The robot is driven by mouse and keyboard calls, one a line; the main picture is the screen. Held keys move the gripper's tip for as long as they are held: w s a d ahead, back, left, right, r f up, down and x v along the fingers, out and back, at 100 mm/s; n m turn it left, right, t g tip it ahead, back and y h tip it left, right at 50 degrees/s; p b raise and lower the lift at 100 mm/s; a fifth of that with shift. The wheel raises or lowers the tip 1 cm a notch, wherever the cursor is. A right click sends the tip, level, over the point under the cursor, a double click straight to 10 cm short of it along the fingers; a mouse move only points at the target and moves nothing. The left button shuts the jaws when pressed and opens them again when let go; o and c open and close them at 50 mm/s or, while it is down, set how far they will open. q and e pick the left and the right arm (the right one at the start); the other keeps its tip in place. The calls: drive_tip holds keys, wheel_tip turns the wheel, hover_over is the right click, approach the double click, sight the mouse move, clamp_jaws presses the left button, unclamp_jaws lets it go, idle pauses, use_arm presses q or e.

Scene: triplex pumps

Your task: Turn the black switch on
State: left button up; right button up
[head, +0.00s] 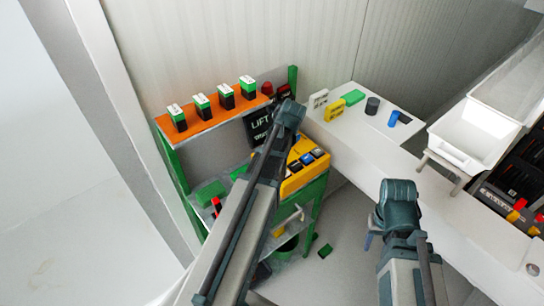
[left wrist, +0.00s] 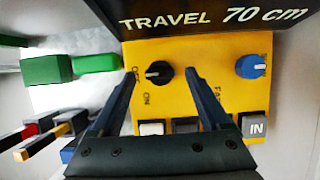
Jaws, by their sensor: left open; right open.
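The black switch (left wrist: 159,73) is a round knob on a yellow control panel (left wrist: 215,85) in the left wrist view. Its pale mark faces left, by the OFF label; the ON label is below. My left gripper (left wrist: 160,76) is open, with one finger on each side of the knob and nothing gripped. I cannot tell whether the fingers touch it. In the head view the yellow panel (head: 294,184) is partly behind my left arm, which hides the left gripper and the switch. My right gripper (head: 369,239) shows only in small part beside my right arm, away from the panel.
A blue knob (left wrist: 251,66) and several push buttons share the panel. A dark sign (left wrist: 215,18) stands behind it. Green blocks (left wrist: 48,69) lie to the left. An orange shelf (head: 209,113) holds several boxes. A white table (head: 345,130) with small items is at right.

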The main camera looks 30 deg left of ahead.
use_arm(q)
drive_tip(key=shift+w+a+f, duration=0.1)
drive_tip(key=shift+a+f, duration=0.15)
drive_tip(key=shift+f, duration=0.35)
use_arm(e)
drive_tip(key=shift+f, duration=0.6)
use_arm(q)
clamp_jaws()
drive_tip(key=n, duration=0.2)
drive_tip(key=n+g, duration=0.1)
drive_tip(key=n, duration=0.1)
drive_tip(key=n+g, duration=0.1)
drive_tip(key=shift+w+n+y, duration=0.25)
drive_tip(key=shift+n+y, duration=0.05)
drive_tip(key=shift+n, duration=0.1)
drive_tip(key=n+g, duration=0.1)
drive_tip(key=n, duration=0.2)
drive_tip(key=n+g+h, duration=0.1)
drive_tip(key=n, duration=0.1)
drive_tip(key=shift+n, duration=0.4)
